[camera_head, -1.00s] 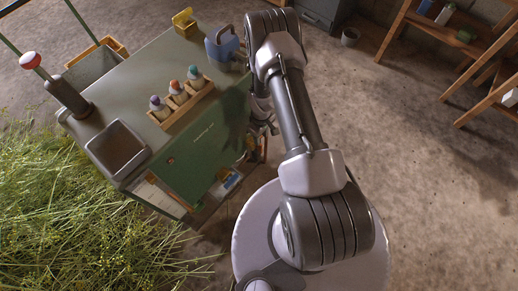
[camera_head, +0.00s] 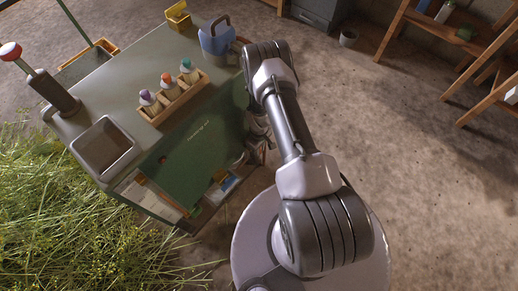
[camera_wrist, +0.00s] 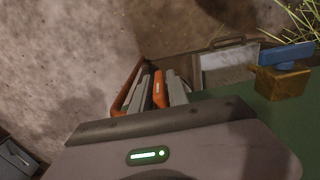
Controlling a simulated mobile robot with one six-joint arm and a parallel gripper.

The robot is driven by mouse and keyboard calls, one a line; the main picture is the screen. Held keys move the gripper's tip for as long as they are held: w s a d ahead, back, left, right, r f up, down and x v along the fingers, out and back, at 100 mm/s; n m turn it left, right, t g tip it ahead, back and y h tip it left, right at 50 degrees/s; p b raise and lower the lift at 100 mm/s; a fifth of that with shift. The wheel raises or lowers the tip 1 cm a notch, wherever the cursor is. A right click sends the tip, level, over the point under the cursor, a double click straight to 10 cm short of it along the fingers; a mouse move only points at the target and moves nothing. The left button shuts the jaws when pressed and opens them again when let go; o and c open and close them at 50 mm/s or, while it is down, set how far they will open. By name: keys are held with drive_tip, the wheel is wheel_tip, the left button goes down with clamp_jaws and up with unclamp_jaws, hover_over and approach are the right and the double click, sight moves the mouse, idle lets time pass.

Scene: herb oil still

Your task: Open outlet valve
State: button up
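My gripper (camera_wrist: 161,92) shows in the wrist view as grey fingers. An orange piece (camera_wrist: 159,88) with a small white mark lies between them, and an orange curved edge (camera_wrist: 128,87) shows beside the left finger. I cannot tell whether the fingers touch the orange piece. In the head view my arm bends down beside the right side of the green bench (camera_head: 196,165). The fingertips cannot be made out there.
On the bench stand a blue can (camera_head: 216,40), a yellow holder (camera_head: 178,17), a wooden rack (camera_head: 178,107) of bottles, a grey basin (camera_head: 103,146) and a red-topped post (camera_head: 50,90). Cut plants (camera_head: 80,220) lie at lower left. Floor right of my arm is clear, before wooden shelves (camera_head: 445,25).

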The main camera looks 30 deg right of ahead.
clamp_jaws()
drive_tip(key=shift+s+d, duration=0.1)
drive_tip(key=shift+d, duration=0.05)
drive_tip(key=shift+y, duration=0.3)
drive_tip(key=g+y, duration=0.1)
drive_tip(key=y, duration=0.3)
drive_tip(key=shift+g, duration=0.3)
drive_tip(key=shift+g+y, duration=0.5)
drive_tip(key=shift+y, duration=0.7)
drive_tip(key=shift+w+r, duration=0.1)
drive_tip(key=shift+w, duration=0.1)
drive_tip(key=o, duration=0.6)
unclamp_jaws()
